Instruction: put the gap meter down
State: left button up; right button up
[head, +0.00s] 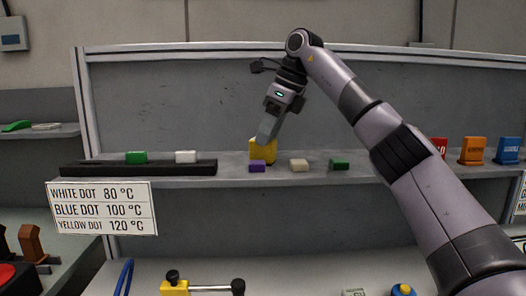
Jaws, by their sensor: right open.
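A yellow block-shaped device (263,150), which looks like the gap meter, stands on the grey shelf (230,171) at its middle. The gripper is open; I cannot tell whether the fingers touch the device. My left gripper is not in view.
Purple (257,167), cream (299,165) and dark green (339,164) blocks sit close by on the shelf. A black rail (110,168) holds a green and a white block. Red, orange and blue items stand at right. A yellow-based tool (174,287) lies below.

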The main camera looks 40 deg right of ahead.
aim_at(260, 149)
jog(key=x, duration=0.4)
jog(key=shift+a, duration=0.15)
jog(key=shift+a+f, duration=0.1)
jog(key=shift+f, duration=0.3)
jog(key=shift+w+f, duration=0.25)
jog(key=shift+r, duration=0.1)
jog(key=c, duration=0.8)
jog(key=shift+r, duration=0.15)
jog(key=shift+r, duration=4.95)
jog(key=shift+r, duration=0.1)
